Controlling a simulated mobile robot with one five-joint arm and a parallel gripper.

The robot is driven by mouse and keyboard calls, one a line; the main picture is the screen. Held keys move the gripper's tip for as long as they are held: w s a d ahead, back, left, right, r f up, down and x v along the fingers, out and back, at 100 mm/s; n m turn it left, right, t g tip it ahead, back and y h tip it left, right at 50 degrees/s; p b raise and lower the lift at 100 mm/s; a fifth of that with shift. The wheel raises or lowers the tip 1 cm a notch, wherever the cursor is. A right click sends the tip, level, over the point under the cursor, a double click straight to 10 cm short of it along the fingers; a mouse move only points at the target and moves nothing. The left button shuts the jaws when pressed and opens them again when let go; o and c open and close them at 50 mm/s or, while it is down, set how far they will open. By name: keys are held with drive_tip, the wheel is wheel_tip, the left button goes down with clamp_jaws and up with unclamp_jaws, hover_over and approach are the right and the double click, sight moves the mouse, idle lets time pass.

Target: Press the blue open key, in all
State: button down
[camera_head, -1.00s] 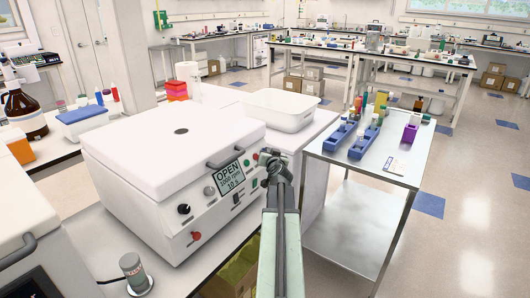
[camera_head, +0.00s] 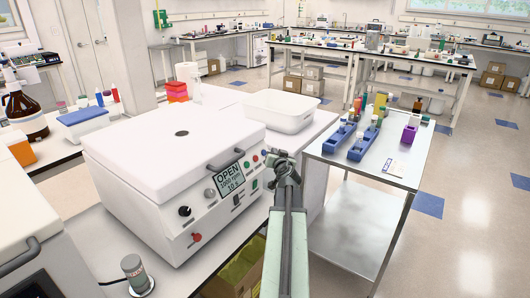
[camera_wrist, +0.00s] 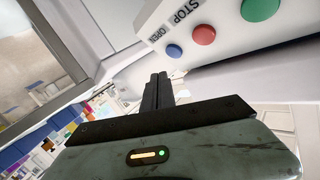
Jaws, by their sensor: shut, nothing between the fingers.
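The white centrifuge (camera_head: 140,185) stands on the bench at left, its lid down. Its display (camera_head: 229,179) reads OPEN, 1000 rpm, 10 s. The small blue key (camera_head: 264,153) is at the right end of the upper key row. In the wrist view the blue key (camera_wrist: 174,51) is beside the word OPEN, with a red key (camera_wrist: 204,35) marked STOP and a green key (camera_wrist: 260,9) to its right. My gripper (camera_head: 281,155) is shut and empty, right of the panel. In the wrist view its fingertips (camera_wrist: 158,77) are below and left of the blue key, apart from it in the picture.
A white tub (camera_head: 284,110) stands behind the centrifuge. A steel cart (camera_head: 340,170) with blue racks (camera_head: 362,146) stands close to the right of my arm. A grey cylinder (camera_head: 133,272) stands on the bench at front left. Open floor lies right of the cart.

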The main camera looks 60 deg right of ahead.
drive_tip(key=s, duration=0.1)
drive_tip(key=s+r+p, duration=0.1)
drive_tip(key=shift+s+r, duration=0.1)
drive_tip(key=shift+s, duration=0.2)
idle(0.7)
